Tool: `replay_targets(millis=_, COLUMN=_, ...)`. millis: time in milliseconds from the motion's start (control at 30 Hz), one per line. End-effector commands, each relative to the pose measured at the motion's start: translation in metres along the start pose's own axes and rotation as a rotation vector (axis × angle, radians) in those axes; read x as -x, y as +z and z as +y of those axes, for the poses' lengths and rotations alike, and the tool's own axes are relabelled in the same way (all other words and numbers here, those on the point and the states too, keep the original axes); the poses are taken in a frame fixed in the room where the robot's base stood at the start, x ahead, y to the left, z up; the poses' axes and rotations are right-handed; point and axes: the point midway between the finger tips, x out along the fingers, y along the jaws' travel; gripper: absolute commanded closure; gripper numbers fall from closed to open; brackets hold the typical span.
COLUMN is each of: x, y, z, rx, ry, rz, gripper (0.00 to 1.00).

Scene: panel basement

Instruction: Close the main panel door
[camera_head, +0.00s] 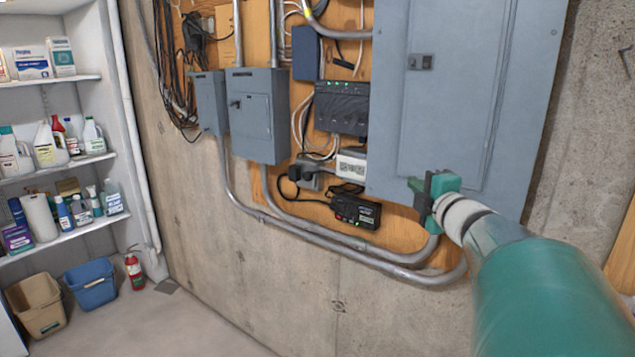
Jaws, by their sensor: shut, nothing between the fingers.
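The main panel (535,60) is a large grey-blue metal box on the wall at the upper right; its top is out of the picture. Its door (455,110) is a tall rectangle within the front, with a small dark latch (420,62) near its left edge. The door looks flush or nearly flush with the panel front; a small gap cannot be told from here. My gripper (416,190) is shut and empty, in front of the panel's lower part, below the latch. Whether it touches the panel is unclear. My teal arm covers the lower right.
Left of the panel, smaller grey boxes (258,115), a black network device (342,108) and cables hang on a wooden board. Metal conduits (330,236) run below. A shelf (70,156) with bottles, two bins and a fire extinguisher (134,270) stand at left. The visible floor between is clear.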

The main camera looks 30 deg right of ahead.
Motion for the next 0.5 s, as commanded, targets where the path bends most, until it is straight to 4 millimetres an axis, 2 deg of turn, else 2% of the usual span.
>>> replay_targets(millis=33, x=-0.011, y=0.000, z=-0.001, rx=-0.003, ry=-0.001, rz=0.001, gripper=1.00)
replay_targets(millis=300, x=-0.065, y=0.000, z=-0.001, rx=-0.004, ry=0.000, rz=0.001, gripper=1.00)
replay_targets(millis=500, x=-0.084, y=0.022, z=-0.001, rx=-0.002, ry=-0.001, rz=-0.003, gripper=1.00)
